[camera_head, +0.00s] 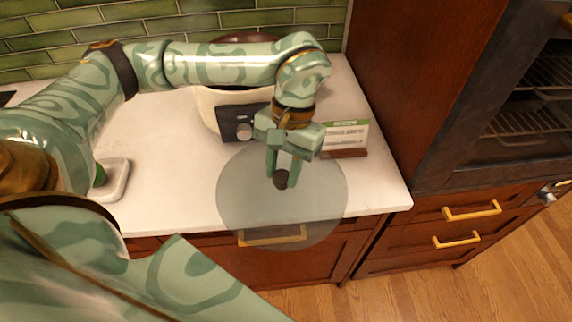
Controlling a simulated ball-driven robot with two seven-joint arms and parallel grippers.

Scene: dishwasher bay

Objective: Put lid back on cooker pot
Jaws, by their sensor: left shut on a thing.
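The glass lid (240,200) is a round, see-through grey disc with a dark knob (281,180). My left gripper (282,176) is shut on that knob and holds the lid in front of the cooker, overlapping the counter's front edge in the picture. The cooker pot (208,108) is cream-coloured with a dark control panel and dial (233,124). It stands on the counter against the back, behind my left arm. The arm hides most of its top, so the opening is hard to see. My right gripper is not in view.
The white counter (170,190) is mostly clear at left. A small card on a wooden stand (346,140) stands right of the cooker. A white dish (115,180) with a green item sits at left. A tall wooden cabinet (425,80) bounds the right side.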

